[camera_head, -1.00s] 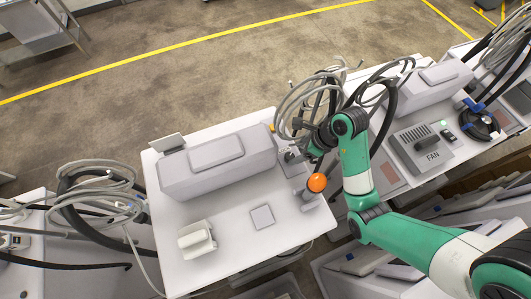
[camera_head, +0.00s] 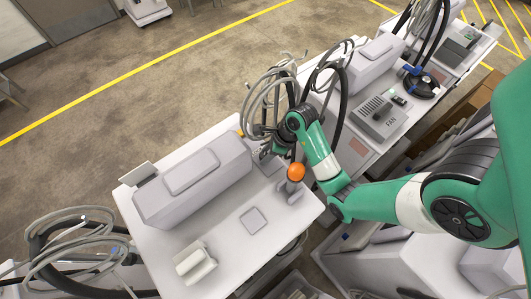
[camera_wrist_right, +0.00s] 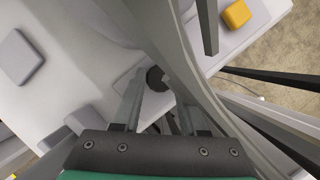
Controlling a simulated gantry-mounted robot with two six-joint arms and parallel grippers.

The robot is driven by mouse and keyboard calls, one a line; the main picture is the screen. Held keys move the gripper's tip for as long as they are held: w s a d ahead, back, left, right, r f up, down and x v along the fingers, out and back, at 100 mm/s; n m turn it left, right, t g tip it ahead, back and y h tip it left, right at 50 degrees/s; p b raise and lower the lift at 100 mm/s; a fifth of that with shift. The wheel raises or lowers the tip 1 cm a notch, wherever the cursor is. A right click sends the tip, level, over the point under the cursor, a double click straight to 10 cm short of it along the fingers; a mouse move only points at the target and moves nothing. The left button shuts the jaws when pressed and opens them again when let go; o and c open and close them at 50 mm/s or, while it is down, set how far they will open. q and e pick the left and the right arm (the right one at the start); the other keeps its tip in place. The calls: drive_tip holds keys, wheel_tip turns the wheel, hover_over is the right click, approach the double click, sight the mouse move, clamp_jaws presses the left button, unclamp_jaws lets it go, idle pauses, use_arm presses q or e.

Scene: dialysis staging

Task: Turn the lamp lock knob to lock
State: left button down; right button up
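A dark round knob (camera_wrist_right: 156,78) shows in the right wrist view between the fingers of my right gripper (camera_wrist_right: 157,92). I take it for the lamp lock knob. The fingers are apart, and I cannot tell whether either touches the knob. In the head view my right gripper (camera_head: 266,146) is over the back right corner of the white table, beside the grey box and cables. The knob cannot be made out there. An orange ball (camera_head: 296,172) on a grey post stands close to the right. My left gripper is not in view.
The white table (camera_head: 222,238) holds a long grey box (camera_head: 195,180), a flat grey pad (camera_head: 253,220) and a white block (camera_head: 195,262). Looped cables (camera_head: 268,98) hang behind my right gripper. A FAN unit (camera_head: 379,118) stands on the neighbouring table.

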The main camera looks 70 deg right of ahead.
clamp_jaws()
drive_tip(key=shift+m+h, duration=0.3)
drive_tip(key=shift+m, duration=0.5)
drive_tip(key=o, duration=0.9)
unclamp_jaws()
